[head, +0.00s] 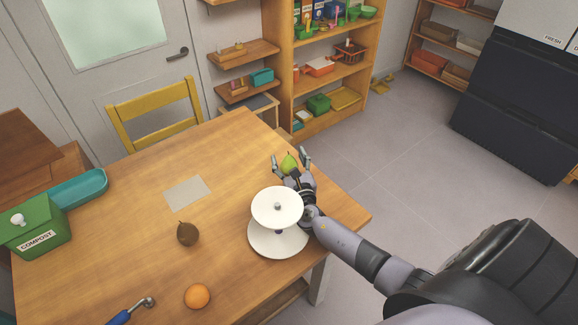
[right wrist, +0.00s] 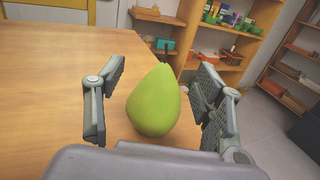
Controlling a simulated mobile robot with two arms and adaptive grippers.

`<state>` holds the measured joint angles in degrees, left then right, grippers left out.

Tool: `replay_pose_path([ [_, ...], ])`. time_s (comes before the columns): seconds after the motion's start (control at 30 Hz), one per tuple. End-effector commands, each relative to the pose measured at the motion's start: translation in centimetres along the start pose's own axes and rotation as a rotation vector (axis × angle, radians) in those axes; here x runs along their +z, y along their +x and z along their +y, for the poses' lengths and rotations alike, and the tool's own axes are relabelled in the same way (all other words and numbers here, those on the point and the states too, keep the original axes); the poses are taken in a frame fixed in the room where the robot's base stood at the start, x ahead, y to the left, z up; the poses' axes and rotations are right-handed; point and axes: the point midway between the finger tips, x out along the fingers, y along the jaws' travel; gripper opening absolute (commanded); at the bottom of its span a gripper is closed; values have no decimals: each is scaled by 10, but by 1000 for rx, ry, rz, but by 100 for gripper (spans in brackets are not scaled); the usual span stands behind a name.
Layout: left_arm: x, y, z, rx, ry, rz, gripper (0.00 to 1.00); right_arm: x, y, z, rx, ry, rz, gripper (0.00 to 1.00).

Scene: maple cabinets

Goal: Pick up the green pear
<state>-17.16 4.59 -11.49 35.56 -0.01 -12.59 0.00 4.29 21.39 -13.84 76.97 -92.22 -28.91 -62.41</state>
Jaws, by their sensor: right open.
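The green pear (head: 288,163) is near the far right edge of the wooden table in the head view. In the right wrist view the pear (right wrist: 155,101) stands upright between the two fingers. My right gripper (head: 290,158) is open around the pear, and it also shows in the right wrist view (right wrist: 160,97). A gap shows between the left finger and the pear; the right finger is closer to it. My left gripper is not in view.
A white two-tier stand (head: 277,207) is close beside my right wrist. A brown round fruit (head: 187,233), an orange (head: 197,296), a blue-handled tool (head: 130,311), a grey mat (head: 187,193) and a green compost bin (head: 36,226) are on the table (head: 130,235). A yellow chair (head: 155,112) stands behind.

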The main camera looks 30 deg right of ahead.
Motion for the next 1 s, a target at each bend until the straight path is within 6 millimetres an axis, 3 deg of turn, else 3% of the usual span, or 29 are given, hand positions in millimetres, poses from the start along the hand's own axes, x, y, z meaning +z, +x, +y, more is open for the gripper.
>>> replay_pose_path([
  [0.17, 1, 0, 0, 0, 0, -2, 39, 0, 0, 0, 0, 0, 1, 62],
  [1.0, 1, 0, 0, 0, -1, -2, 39, 0, -1, 0, 0, 0, 1, 6],
])
